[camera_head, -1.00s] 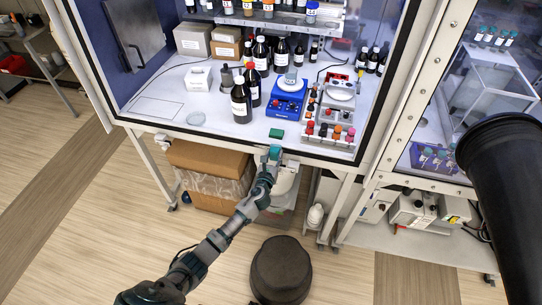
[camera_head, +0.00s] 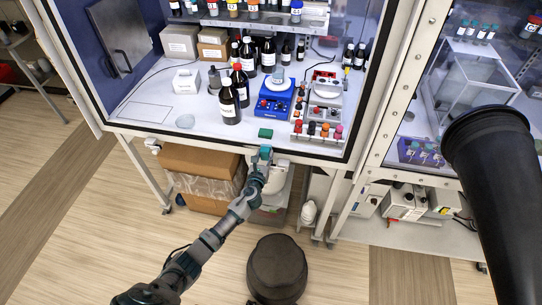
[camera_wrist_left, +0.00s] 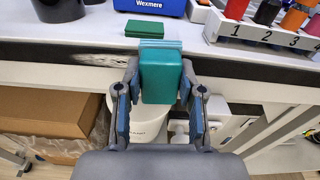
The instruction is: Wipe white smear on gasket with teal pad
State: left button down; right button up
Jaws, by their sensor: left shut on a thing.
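My left gripper (camera_head: 264,155) is shut on a teal pad (camera_wrist_left: 161,78), seen large in the left wrist view. The pad stands upright between the fingers, with a paler layer along its top edge (camera_wrist_left: 160,44). It is at the front edge of the bench, by the dark gasket (camera_wrist_left: 228,63). I cannot tell whether it touches the gasket. A whitish smear (camera_wrist_left: 88,56) runs along the gasket to the left of the pad. The part of the gasket behind the pad is hidden. My right gripper is not in view.
A green block (camera_head: 265,133) lies on the bench just beyond the pad. A blue hotplate (camera_head: 275,102), dark bottles (camera_head: 229,105) and a numbered vial rack (camera_head: 318,132) stand close behind. A cardboard box (camera_head: 203,160) is below. A large black tube (camera_head: 490,190) fills the right side.

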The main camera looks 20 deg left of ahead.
pick_arm(q)
jog(key=shift+a, duration=0.5)
jog(key=shift+s+a+p, duration=0.15)
jog(key=shift+a+p, duration=0.2)
jog(key=shift+a, duration=1.15)
jog(key=shift+s+a, duration=0.15)
jog(key=shift+a, duration=3.2)
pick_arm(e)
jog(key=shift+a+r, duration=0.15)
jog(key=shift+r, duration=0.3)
